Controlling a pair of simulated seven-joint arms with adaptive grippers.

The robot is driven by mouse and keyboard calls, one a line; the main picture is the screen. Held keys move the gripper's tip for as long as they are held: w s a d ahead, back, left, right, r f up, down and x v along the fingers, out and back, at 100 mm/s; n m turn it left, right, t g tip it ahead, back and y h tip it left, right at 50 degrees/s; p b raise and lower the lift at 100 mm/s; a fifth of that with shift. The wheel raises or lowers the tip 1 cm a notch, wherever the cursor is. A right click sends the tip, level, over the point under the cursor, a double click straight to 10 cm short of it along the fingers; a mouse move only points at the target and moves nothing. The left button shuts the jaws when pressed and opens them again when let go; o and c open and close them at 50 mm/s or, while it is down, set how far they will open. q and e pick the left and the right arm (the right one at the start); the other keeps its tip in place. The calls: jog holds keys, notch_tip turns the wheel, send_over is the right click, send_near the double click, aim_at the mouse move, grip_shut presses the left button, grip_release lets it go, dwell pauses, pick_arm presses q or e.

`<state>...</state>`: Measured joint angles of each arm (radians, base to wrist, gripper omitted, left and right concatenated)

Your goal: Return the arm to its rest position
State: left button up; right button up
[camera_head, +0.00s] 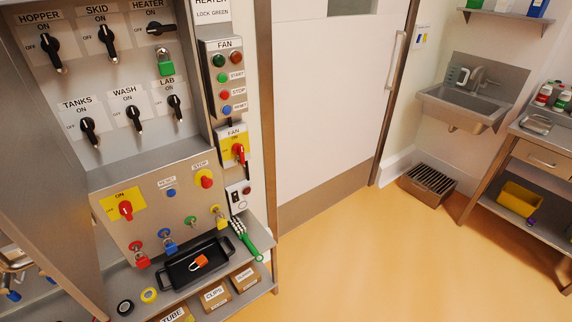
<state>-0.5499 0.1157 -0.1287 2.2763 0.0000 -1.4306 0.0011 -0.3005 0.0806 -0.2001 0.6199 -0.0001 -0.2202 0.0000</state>
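Neither of my grippers shows in the head view, and I see no part of my arms that I can be sure of. A control panel (115,160) fills the left side. It has black rotary switches, among them HOPPER (50,50), SKID (108,40) and HEATER (160,28). A green padlock (166,67) hangs below the HEATER switch. Below are a red-and-yellow switch (125,209) and red, blue and yellow padlocks. A black tray (178,285) on the shelf holds an orange padlock (199,263).
A green-handled brush (245,240) lies right of the tray. Tape rolls and labelled boxes (214,297) sit at the shelf front. A closed door (330,100) stands behind. A sink (465,103) and a steel bench (540,150) are at right. The orange floor (400,255) between is clear.

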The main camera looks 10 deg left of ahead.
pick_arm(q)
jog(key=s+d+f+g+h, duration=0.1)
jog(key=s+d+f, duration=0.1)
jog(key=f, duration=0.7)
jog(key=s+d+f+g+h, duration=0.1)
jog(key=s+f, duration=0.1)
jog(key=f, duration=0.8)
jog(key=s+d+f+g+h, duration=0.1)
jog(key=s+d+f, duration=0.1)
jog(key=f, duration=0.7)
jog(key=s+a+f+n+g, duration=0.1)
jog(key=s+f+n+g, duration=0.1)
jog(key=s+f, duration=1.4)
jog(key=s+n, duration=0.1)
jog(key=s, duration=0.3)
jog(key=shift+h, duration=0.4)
